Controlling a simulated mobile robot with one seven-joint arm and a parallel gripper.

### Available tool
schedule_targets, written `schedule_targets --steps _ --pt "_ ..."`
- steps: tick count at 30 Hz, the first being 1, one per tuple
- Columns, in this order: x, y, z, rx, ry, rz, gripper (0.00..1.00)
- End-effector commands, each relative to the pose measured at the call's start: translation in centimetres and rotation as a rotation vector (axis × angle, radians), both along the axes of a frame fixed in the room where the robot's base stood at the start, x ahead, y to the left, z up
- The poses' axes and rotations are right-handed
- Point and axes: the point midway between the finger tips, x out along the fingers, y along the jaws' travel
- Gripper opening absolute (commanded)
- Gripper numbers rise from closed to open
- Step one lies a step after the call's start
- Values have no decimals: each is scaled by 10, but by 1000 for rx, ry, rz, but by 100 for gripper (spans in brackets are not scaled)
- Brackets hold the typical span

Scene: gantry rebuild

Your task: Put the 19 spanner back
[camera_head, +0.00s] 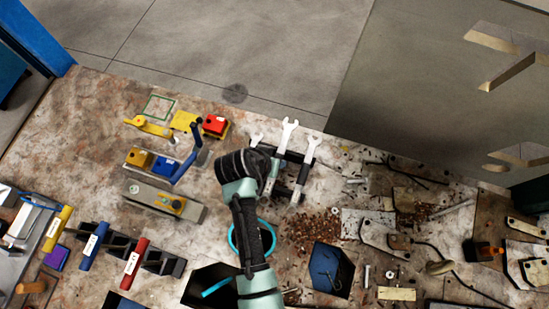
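Several silver spanners stand side by side in a dark rack (286,188) at the middle of the bench, open jaws toward the back. The middle spanner (289,130) reaches furthest back, the right spanner (311,150) is beside it, and the left spanner (257,139) shows only its jaw end. No size marks are readable, so I cannot tell which is the 19. My gripper (262,164) is at the rack's left side, over or beside the left spanner. My own wrist hides its fingers, so I cannot tell whether it holds anything.
Clamp fixtures (164,200) and a red block (215,125) stand to the left. A holder with blue and red handled tools (131,263) is at lower left. Brown shavings (307,229), a blue bin (331,269) and scattered metal parts lie to the right.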

Motion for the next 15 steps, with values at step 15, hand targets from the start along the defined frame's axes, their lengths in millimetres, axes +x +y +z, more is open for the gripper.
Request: schedule_targets --steps 15 --pt "0 0 -8 0 -1 0 0"
